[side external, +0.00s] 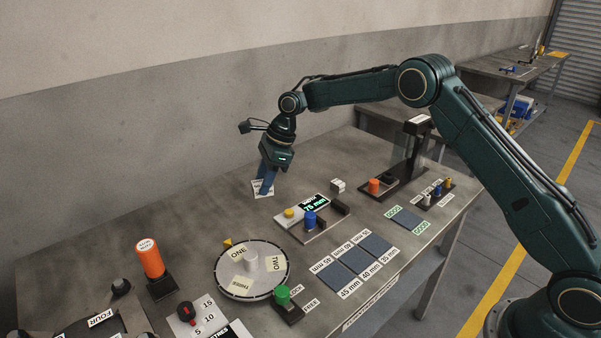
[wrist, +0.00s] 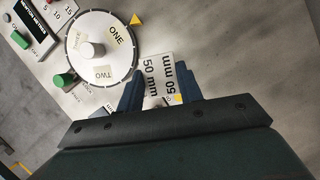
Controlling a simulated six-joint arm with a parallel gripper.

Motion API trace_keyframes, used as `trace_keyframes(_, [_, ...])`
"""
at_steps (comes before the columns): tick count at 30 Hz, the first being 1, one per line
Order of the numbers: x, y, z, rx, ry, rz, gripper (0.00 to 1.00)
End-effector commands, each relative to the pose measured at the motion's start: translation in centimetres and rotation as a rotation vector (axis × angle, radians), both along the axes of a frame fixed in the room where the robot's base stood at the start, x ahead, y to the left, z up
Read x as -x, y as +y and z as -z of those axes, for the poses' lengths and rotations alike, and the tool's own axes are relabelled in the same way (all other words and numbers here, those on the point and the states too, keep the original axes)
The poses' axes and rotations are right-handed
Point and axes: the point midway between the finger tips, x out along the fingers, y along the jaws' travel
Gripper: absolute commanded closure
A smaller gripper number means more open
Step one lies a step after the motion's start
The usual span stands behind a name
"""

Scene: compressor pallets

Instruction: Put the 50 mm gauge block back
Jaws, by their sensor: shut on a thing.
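My gripper (side external: 264,186) points down near the back of the grey bench, its blue fingers closed on a pale piece, the 50 mm gauge block. In the wrist view the gripper (wrist: 159,90) has a white surface (wrist: 158,66) between and beyond its fingers, lettered "50 mm" twice. I cannot tell there where the block ends and a label under it begins. In the side view a small white label (side external: 262,193) lies at the fingertips, partly covered by them. The gap between block and bench is too small to judge.
A round dial table (side external: 222,283) marked ONE, TWO, THREE stands at the front, with a green button (side external: 282,295) beside it. A gauge with a "75 mm" display (side external: 315,206) stands to the right. Dark pads (side external: 374,246) with millimetre labels lie near the front edge. Bench left of my gripper is clear.

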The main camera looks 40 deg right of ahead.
Motion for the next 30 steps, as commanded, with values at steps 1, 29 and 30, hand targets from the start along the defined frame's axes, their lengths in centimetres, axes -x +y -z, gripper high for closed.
trace_keyframes(1, [0.0, 0.0, 0.9, 0.000, 0.001, 0.000, 1.00])
trace_keyframes(29, [0.0, 0.0, 9.4, 0.000, 0.000, -0.001, 1.00])
trace_keyframes(30, [0.0, 0.0, 9.9, 0.000, 0.000, -0.001, 1.00])
